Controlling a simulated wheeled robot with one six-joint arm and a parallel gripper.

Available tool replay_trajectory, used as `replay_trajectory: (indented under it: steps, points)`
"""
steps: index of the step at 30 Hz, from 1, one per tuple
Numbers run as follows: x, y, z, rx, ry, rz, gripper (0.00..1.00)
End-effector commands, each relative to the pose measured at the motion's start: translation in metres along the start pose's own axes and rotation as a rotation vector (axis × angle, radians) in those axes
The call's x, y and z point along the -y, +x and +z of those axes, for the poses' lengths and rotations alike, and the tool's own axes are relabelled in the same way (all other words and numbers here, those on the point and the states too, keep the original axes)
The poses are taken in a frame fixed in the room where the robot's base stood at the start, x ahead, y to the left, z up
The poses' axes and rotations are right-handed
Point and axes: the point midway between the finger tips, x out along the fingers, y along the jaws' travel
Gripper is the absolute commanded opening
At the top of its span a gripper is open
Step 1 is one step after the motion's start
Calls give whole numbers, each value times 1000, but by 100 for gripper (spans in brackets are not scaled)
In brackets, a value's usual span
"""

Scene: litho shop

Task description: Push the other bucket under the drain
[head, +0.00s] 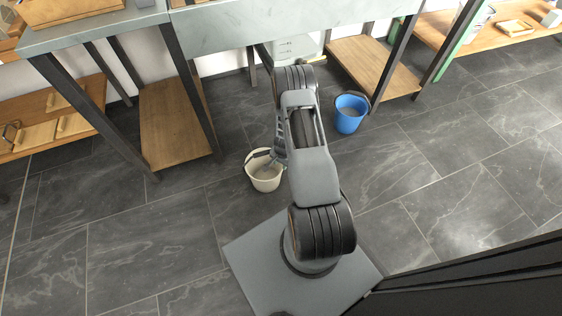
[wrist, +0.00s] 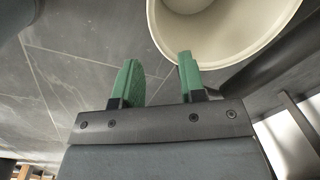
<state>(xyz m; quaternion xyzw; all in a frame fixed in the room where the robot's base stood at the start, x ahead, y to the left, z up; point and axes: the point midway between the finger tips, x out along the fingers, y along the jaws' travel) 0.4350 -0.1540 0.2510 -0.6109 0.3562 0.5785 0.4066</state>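A cream bucket (head: 264,180) stands upright on the dark tiled floor, left of my arm in the head view. In the wrist view its round rim and pale inside (wrist: 222,30) fill the upper right. A blue bucket (head: 349,121) with greyish contents stands on the floor right of my arm, near the table legs. My gripper (wrist: 157,78) is open, its two green fingers apart with nothing between them. It is close beside the cream bucket, and one finger overlaps the rim in the picture; I cannot tell if they touch. I cannot make out the drain; my arm hides part of the area under the sink.
A grey sink bench (head: 290,27) stands along the back, with a pale container (head: 296,46) under it, partly behind my arm. Low wooden shelves (head: 178,125) and (head: 372,66) between dark legs flank the gap. The floor to the right is clear.

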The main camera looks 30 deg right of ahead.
Motion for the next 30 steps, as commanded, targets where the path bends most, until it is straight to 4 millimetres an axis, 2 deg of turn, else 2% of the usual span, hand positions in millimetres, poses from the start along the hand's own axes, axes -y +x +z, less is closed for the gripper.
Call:
replay_trajectory:
  steps: [1,6,15,21,30]
  points:
    - [-1,15,1,1,0,1,38]
    - [-1,46,0,0,-1,0,38]
    - [0,90,0,0,-2,0,38]
    - [0,106,0,0,-1,0,38]
    - [0,111,0,-1,-1,-1,38]
